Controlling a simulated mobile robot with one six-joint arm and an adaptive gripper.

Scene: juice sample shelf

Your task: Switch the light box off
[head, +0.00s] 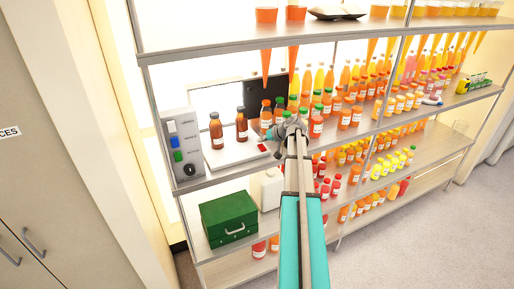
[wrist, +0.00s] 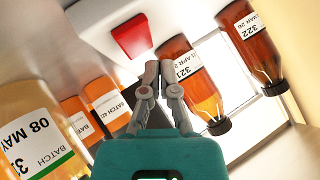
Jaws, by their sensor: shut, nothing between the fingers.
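The light box (head: 222,162) is a low white slab on the middle shelf at the left, with brown bottles standing on it. Its red switch (head: 263,148) is at the right front corner. In the wrist view the red switch (wrist: 131,36) shows large, just above and left of my fingertips, with a small gap in the picture; I cannot tell the depth. The box's panel (wrist: 232,62) looks bright white. My gripper (wrist: 158,68) is shut and empty. In the head view my gripper (head: 279,130) is right of the switch, partly hiding the bottles behind it.
Brown bottles (wrist: 190,75) stand close right of my fingers. Orange juice bottles (wrist: 110,103) are close on the left. A grey control box (head: 182,145) with coloured buttons and a black knob stands left of the light box. A green case (head: 229,217) is on the shelf below.

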